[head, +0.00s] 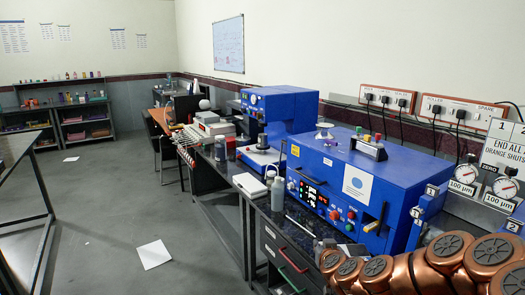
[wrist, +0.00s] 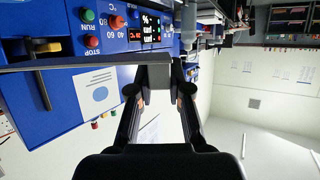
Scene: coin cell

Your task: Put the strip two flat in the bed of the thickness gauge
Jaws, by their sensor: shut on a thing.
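My gripper (wrist: 158,88) is shut in the wrist view. Its fingers close on a thin grey strip (wrist: 75,67), seen nearly edge-on, which reaches out to the left edge of that view. I take it to be strip two, but no number on it can be read. In the head view two dial gauges marked 100 µm stand at the far right, one dial (head: 463,174) left of the other (head: 506,187). Their beds are hidden or cut off. My gripper and the held strip do not show in the head view; only my copper arm does, at the bottom right.
A blue machine (head: 345,185) with buttons and a display fills the right bench; it also shows behind the strip in the wrist view (wrist: 50,110). A white bottle (head: 278,194) and a dark bottle (head: 220,148) stand on the bench. A sign (head: 504,150) stands behind the gauges.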

